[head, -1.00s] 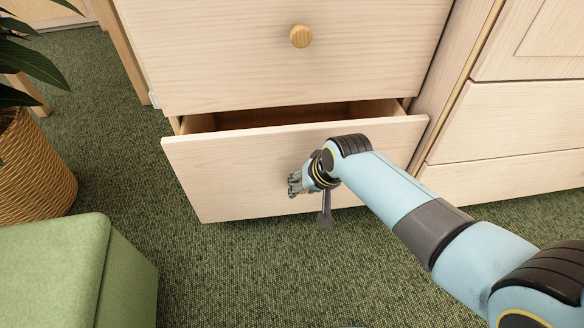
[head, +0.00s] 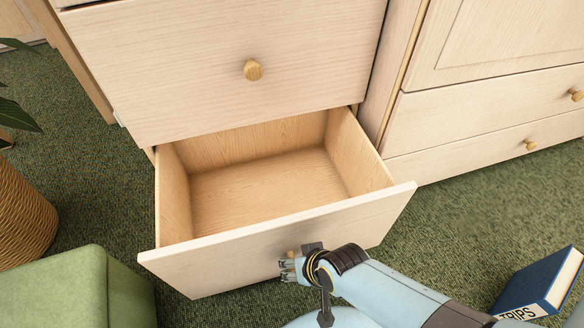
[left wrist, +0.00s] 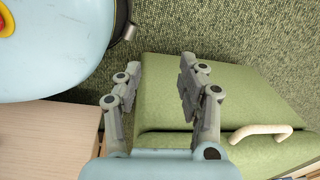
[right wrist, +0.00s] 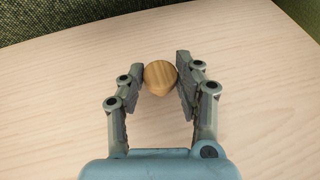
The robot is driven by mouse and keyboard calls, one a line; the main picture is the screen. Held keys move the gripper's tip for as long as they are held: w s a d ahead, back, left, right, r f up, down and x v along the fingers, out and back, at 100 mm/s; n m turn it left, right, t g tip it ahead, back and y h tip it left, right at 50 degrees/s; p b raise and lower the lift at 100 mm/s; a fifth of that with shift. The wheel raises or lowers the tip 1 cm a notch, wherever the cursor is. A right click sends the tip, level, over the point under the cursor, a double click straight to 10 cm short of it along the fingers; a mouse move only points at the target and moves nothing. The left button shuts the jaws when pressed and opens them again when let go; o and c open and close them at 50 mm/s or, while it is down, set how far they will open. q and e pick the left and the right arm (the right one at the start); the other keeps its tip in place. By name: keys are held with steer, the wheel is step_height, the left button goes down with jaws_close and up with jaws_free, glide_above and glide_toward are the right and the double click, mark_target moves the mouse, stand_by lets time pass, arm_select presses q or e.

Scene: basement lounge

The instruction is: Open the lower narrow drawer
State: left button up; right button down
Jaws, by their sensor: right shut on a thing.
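The lower drawer (head: 290,235) is pulled well out of its pale wood cabinet, and its empty inside shows in the head view. Its round wooden knob (right wrist: 160,76) sits between the fingers of my right gripper (right wrist: 161,80) in the right wrist view. In the head view my right gripper (head: 290,266) is shut on that knob at the drawer's front face. My left gripper (left wrist: 158,82) is open and empty in the left wrist view, over a green padded seat (left wrist: 240,95).
A closed drawer with a round knob (head: 253,70) is above. A cabinet with closed drawers (head: 480,140) stands at the right. A blue book (head: 540,285) is on the green carpet at the lower right. A green block seat (head: 60,285) and a woven plant basket (head: 22,220) are at the left.

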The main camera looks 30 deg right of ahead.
steer(key=shift+s, duration=0.2)
steer(key=c, duration=0.9)
jaws_free()
steer(key=a+v, duration=0.1)
steer(key=v, duration=0.6)
steer(key=shift+d+r, duration=0.25)
steer(key=shift+d, duration=0.3)
